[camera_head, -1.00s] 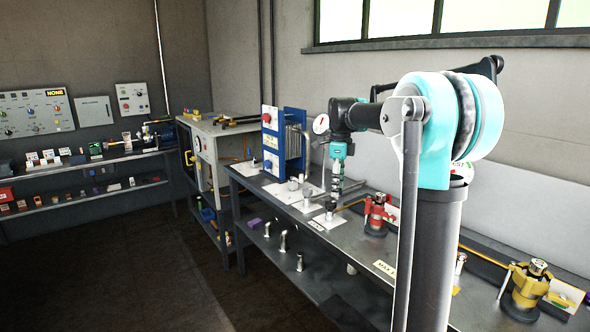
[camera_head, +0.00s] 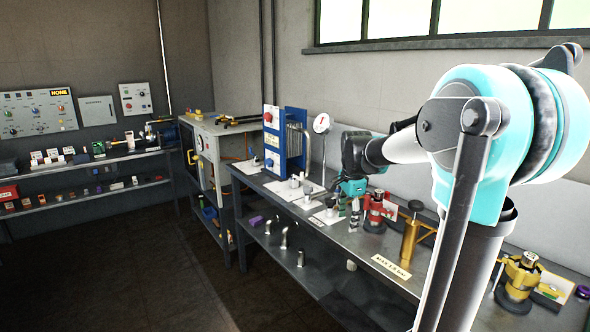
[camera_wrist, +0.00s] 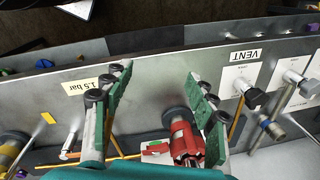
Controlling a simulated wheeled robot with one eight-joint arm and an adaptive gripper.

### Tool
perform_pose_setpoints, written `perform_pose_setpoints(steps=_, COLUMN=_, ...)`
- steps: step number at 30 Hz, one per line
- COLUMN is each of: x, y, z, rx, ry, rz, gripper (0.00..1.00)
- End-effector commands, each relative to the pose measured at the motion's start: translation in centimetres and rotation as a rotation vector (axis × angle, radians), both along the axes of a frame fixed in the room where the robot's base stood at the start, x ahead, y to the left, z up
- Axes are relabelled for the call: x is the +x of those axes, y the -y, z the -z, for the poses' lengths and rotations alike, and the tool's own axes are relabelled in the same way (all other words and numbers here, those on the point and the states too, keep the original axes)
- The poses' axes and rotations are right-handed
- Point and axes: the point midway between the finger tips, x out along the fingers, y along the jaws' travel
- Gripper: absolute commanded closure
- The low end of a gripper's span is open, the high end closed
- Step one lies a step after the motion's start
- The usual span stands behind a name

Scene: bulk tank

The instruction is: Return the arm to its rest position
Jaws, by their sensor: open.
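My gripper (camera_wrist: 160,100) is open in the wrist view, its two green-padded fingers spread apart with nothing between the tips but bench top. In the head view my gripper (camera_head: 350,212) hangs at the end of my arm, low over the long bench, left of the red valve device. The red device (camera_wrist: 184,138) stands on the bench beyond the fingers and shows between them in the wrist view; it also shows in the head view (camera_head: 375,212). I cannot tell the exact gap between the fingers and the device.
The long bench (camera_head: 345,238) carries a blue-framed unit (camera_head: 290,140), a gauge (camera_head: 321,123), a brass cylinder (camera_head: 410,240) and a yellow device (camera_head: 520,275). A "VENT" label (camera_wrist: 246,55) and valves lie to the right in the wrist view. The floor (camera_head: 130,270) at left is clear.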

Motion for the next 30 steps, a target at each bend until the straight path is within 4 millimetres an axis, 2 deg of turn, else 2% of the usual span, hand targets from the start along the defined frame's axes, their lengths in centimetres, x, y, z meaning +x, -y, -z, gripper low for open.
perform_pose_setpoints(steps=9, x=-11.8, y=1.8, z=9.3, rx=-0.13, ry=0.137, rz=-0.675, gripper=0.43)
perform_pose_setpoints(steps=15, x=-18.5, y=2.5, z=14.2, rx=-0.243, ry=0.197, rz=-1.042, gripper=0.43)
perform_pose_setpoints(steps=18, x=-20.5, y=2.6, z=15.7, rx=-0.285, ry=0.213, rz=-1.153, gripper=0.43)
perform_pose_setpoints(steps=21, x=-21.5, y=2.7, z=16.4, rx=-0.308, ry=0.218, rz=-1.215, gripper=0.43)
perform_pose_setpoints(steps=30, x=-21.7, y=2.7, z=16.6, rx=-0.313, ry=0.221, rz=-1.229, gripper=0.43)
